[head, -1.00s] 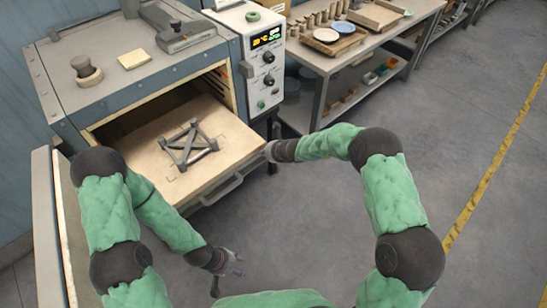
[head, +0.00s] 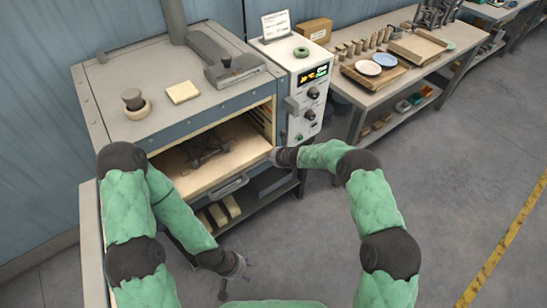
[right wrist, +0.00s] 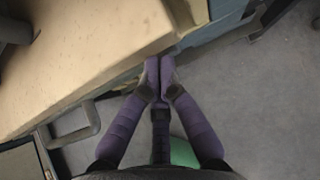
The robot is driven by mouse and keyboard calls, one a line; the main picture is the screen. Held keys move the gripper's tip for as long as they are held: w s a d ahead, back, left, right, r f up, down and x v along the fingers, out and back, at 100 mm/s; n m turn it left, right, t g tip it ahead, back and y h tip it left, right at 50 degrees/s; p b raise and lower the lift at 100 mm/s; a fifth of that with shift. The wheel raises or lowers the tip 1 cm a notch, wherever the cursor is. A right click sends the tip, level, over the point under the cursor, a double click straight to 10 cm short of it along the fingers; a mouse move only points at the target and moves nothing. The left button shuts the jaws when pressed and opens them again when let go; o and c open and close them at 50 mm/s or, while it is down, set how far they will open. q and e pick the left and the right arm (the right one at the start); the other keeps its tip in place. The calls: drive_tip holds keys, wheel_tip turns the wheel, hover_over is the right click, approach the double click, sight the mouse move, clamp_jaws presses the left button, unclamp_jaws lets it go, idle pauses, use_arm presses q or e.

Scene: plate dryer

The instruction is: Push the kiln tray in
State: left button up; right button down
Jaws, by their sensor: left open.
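The cream kiln tray (head: 238,165) sticks partly out of the kiln's open front (head: 152,148), with a dark metal frame (head: 203,151) on it, partly inside the chamber. A grey handle (head: 229,187) runs along the tray's front. My right gripper (head: 273,155) is at the tray's front right corner; in the right wrist view its purple fingertips (right wrist: 159,66) are together, against or just beside the corner of the tray (right wrist: 85,50), with nothing seen between them. Exact contact is hard to tell. My left gripper (head: 241,265) is open and empty, low in front of the kiln, away from the tray.
The kiln's control box (head: 303,95) stands right of the opening. Pale blocks (head: 220,213) lie on a shelf below the tray. A workbench (head: 370,98) with plates and pots stands at the right. A grey door panel (head: 92,240) stands at the left. The floor right is clear.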

drive_tip(key=shift+w+a, duration=0.15)
drive_tip(key=shift+w, duration=0.1)
drive_tip(key=shift+r, duration=0.1)
idle(0.3)
